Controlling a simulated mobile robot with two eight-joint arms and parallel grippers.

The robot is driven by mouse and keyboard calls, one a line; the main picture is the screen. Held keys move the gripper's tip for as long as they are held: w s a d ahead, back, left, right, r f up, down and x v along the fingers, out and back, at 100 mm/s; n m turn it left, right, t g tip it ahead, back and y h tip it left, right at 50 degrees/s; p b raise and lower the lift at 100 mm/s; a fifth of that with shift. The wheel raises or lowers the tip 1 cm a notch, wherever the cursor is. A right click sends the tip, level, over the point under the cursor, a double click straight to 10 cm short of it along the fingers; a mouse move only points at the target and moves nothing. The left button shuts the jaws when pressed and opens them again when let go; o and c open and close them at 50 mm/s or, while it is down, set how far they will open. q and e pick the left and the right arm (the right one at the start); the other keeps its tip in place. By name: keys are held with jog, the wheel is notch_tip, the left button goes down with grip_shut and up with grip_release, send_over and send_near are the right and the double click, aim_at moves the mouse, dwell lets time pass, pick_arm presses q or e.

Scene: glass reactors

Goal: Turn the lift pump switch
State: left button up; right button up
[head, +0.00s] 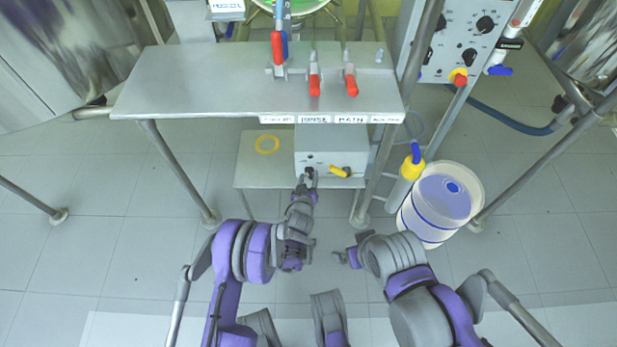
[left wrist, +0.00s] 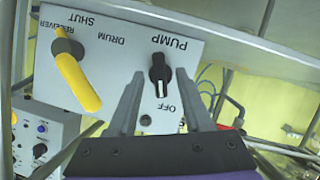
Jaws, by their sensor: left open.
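The pump switch (left wrist: 160,74) is a small black knob on a grey panel, between the labels PUMP and OFF. Its white mark faces down in the left wrist view, toward OFF. The panel is the front of a grey box (head: 320,144) under the steel table. My left gripper (left wrist: 160,77) is open, with one finger on each side of the knob in that view. I cannot tell whether they touch it. In the head view my left gripper (head: 309,176) hides most of the knob. My right gripper (head: 342,257) is low and apart from the box; its jaws are unclear.
A yellow valve handle (left wrist: 77,82) is close beside the knob, by the labels RECEIVER, SHUT and DRUM. The steel table (head: 200,85) with red-handled valves overhangs the box. A white drum (head: 437,207) stands on the right. The floor to the left is clear.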

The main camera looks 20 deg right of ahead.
pick_arm(q)
jog(key=shift+w+d+f, duration=0.2)
jog(key=shift+w, duration=0.3)
grip_shut()
